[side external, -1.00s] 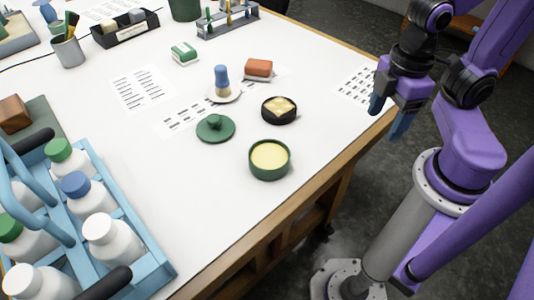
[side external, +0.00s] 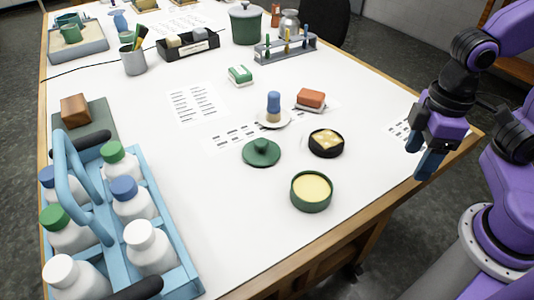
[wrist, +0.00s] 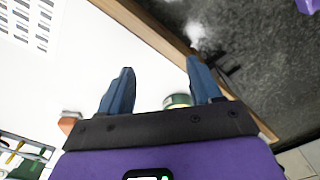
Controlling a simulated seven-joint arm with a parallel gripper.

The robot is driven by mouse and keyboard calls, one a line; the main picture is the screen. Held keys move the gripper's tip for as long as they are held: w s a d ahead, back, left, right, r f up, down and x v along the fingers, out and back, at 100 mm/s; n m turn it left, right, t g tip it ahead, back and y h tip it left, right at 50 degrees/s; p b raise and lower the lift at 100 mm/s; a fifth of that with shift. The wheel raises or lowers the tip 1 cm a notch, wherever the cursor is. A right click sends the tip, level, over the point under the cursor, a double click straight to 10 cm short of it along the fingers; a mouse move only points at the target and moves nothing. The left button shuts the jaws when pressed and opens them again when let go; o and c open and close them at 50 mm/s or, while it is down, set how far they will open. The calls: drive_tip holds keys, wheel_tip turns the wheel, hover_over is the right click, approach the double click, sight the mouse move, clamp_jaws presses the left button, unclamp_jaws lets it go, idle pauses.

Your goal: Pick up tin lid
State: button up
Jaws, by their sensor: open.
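The tin lid, round and dark green with a knob on top, (side external: 262,152) lies flat on the white table in the side view. The open green tin with pale yellow contents (side external: 311,192) stands just right of and nearer than the lid. My gripper (side external: 428,165) hangs over the table's right edge, well right of the lid, pointing down. It is open and empty. In the wrist view my two blue fingers (wrist: 160,82) are spread apart. Part of a green-and-cream round tin (wrist: 178,100) shows between them. I cannot make out the lid there.
A black round tin with yellow pieces (side external: 326,143), a blue-handled brush on a saucer (side external: 273,108) and a red-brown block (side external: 311,99) stand near the lid. A blue bottle caddy (side external: 185,275) fills the front left. The table between lid and caddy is clear.

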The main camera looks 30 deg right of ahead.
drive_tip(key=w+a+r+m, duration=0.5)
drive_tip(key=w+a+m, duration=0.4)
drive_tip(key=w+m, duration=0.5)
drive_tip(key=w+a+r+m, duration=0.4)
drive_tip(key=w+a+m, duration=0.5)
drive_tip(key=w+m, duration=0.45)
hover_over(261, 142)
drive_tip(key=shift+m, duration=0.25)
drive_tip(key=f, duration=1.1)
drive_tip(key=shift+w+a+f, duration=0.15)
drive_tip(key=shift+w+f, duration=0.1)
drive_tip(key=shift+w, duration=0.05)
drive_tip(key=shift+s+d+f, duration=0.1)
drive_tip(key=shift+s+f, duration=0.05)
drive_tip(key=shift+f, duration=1.25)
drive_tip(key=shift+s+d+f, duration=0.1)
drive_tip(key=shift+f, duration=1.25)
drive_tip(key=c, duration=1.1)
